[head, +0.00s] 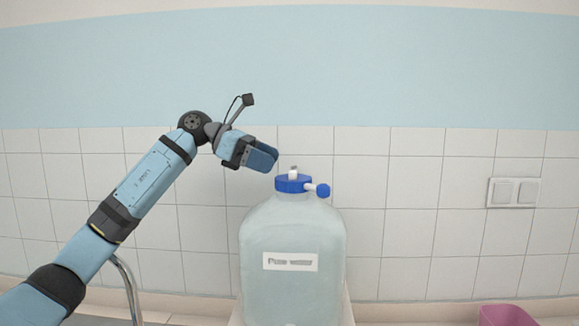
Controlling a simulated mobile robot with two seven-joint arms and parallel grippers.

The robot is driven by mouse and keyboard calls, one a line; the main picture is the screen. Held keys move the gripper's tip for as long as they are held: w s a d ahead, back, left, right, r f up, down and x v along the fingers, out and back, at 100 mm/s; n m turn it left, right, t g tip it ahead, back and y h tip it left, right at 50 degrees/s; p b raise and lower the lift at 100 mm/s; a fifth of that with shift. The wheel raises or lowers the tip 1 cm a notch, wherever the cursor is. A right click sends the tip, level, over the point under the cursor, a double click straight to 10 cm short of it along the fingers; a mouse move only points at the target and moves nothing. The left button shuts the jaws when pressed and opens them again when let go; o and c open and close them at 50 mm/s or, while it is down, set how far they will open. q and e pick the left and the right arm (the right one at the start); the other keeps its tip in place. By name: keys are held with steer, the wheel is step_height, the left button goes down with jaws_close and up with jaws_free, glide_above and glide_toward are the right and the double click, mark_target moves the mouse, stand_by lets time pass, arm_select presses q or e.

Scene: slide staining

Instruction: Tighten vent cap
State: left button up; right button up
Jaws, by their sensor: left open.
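A large translucent carboy (291,235) with a label that seems to read "Pure water" stands upright at the centre. Its blue lid (293,184) has a small pale upright piece on top, which looks like the vent cap (294,172). A white side stub ends in a blue knob (323,190) on the right. My left gripper (272,157) is open and empty, just above and left of the lid, apart from it. I cannot tell how tight the cap is. My right gripper is not in view.
A tiled wall (420,220) stands behind, with a double switch plate (513,192) at the right. A pink container (506,315) shows at the lower right edge. A curved metal tube (128,285) rises at the lower left. Space right of the carboy is free.

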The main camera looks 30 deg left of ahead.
mark_target(291, 168)
arm_select(q)
steer(key=x, duration=0.5)
steer(key=shift+d+p, duration=0.25)
steer(key=shift+p, duration=0.05)
steer(key=c, duration=0.9)
